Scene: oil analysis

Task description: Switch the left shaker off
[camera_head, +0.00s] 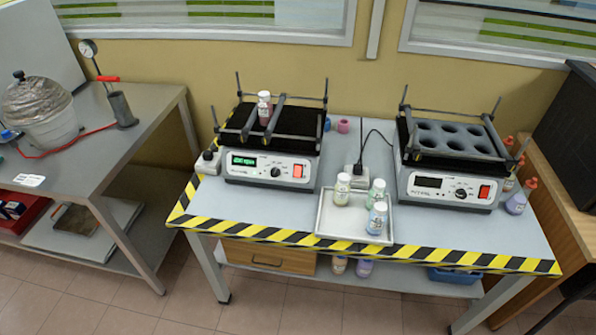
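The left shaker (233,171) stands on the left part of the table with yellow-black edge tape. Its display (244,161) is lit green. A black knob (276,172) and a red switch (297,171) are on its front panel. A bottle (265,107) stands between the bars on its black top. The right shaker (409,184) stands on the right part of the table. Its display (428,182) is dark, and its holder with round holes looks empty. Neither of my grippers shows in the head view.
A white tray (325,224) with several bottles lies between the shakers near the front edge. A power socket block (354,171) with black cables is behind it. Several bottles stand right of the right shaker. A grey metal bench (150,105) is at the left.

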